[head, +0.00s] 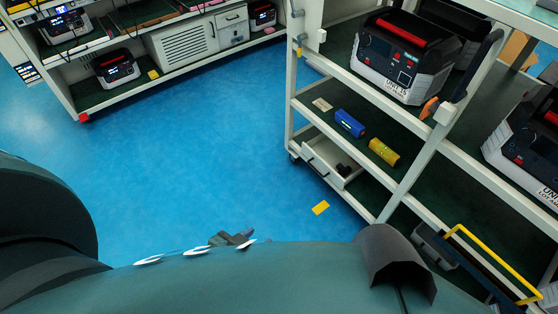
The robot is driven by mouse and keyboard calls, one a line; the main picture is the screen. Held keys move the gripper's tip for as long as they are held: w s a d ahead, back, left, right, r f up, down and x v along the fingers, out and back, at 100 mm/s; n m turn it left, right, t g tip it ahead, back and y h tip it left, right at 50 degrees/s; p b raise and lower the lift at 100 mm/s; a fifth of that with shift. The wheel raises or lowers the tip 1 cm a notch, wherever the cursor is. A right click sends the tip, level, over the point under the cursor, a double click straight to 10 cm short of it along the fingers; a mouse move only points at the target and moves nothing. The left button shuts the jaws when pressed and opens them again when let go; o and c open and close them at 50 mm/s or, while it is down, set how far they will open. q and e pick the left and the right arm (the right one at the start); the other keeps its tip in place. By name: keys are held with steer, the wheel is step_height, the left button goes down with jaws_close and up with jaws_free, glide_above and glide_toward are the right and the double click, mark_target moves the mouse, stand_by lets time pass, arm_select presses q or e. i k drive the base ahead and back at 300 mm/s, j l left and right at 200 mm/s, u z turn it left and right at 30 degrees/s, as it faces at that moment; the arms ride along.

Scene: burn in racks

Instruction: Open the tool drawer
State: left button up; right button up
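A pale, shallow drawer (318,166) sits low on the near side of the right rack, below the shelf with the blue and yellow cylinders. Its inside shows, with a small dark object (343,170) in it, so it looks at least partly out. Whether this is the tool drawer, I cannot tell for sure. A small grey part of my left gripper (232,238) shows past my teal body, low in the middle of the head view. It is apart from the drawer. Its fingers are mostly hidden, and whether they are open is unclear. My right gripper is not in view.
The right rack holds a labelled black-and-white unit (405,55), a blue cylinder (350,123) and a yellow cylinder (384,151). Another rack (150,77) stands back left. The blue floor between is clear except a yellow tag (320,208).

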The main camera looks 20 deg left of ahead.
mark_target(323, 152)
steer(key=u, duration=0.15)
steer(key=i+j+z, duration=0.15)
steer(key=j+z, duration=0.15)
steer(key=j, duration=0.15)
steer(key=i+j+z, duration=0.3)
steer(key=j+z, duration=0.15)
steer(key=i+j+z, duration=0.2)
steer(key=j, duration=0.15)
steer(key=i+j+z, duration=0.1)
steer(key=i, duration=0.45)
steer(key=i+j, duration=0.1)
steer(key=i, duration=0.45)
steer(key=z, duration=0.05)
